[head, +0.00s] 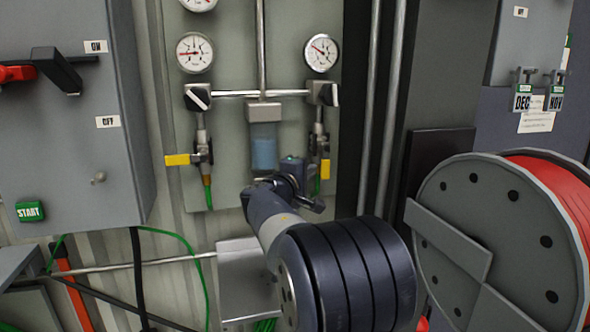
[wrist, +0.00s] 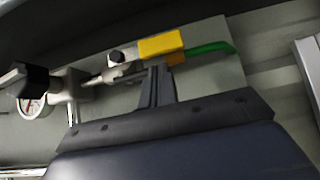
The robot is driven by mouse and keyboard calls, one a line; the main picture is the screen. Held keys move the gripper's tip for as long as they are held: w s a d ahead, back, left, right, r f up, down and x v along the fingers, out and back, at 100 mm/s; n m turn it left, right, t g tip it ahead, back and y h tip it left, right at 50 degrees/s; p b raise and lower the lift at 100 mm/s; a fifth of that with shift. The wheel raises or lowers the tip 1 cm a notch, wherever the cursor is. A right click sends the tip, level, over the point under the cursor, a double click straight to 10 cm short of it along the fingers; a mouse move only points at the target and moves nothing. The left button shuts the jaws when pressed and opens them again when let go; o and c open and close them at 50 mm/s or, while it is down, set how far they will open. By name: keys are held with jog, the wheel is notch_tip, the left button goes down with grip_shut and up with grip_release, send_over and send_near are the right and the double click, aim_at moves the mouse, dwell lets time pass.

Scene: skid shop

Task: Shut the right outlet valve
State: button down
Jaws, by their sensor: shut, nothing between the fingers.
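The right outlet valve (head: 316,147) is on the right side of the grey gauge panel. Its yellow handle (head: 325,169) hangs down, in line with the pipe and green hose. In the wrist view the yellow handle (wrist: 161,45) lies lengthwise along the line to the green hose (wrist: 209,48). My gripper (wrist: 159,72) is shut and empty, with its fingertips right by the handle's edge. I cannot tell whether they touch. In the head view my arm hides the gripper's fingers and the area below the valve.
The left outlet valve (head: 202,150) has its yellow handle (head: 177,160) sideways across its pipe. A filter bowl (head: 264,148) hangs between the valves. Vertical pipes (head: 382,110) run to the right. A red hose reel (head: 500,230) is at the right, and a switch cabinet (head: 75,140) at the left.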

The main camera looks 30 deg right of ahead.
jog(key=shift+s+d, duration=0.1)
jog(key=shift+d, duration=0.35)
jog(key=shift+f+b, duration=0.2)
jog(key=shift+b, duration=0.1)
jog(key=shift+d+b, duration=0.1)
jog(key=shift+b, duration=0.55)
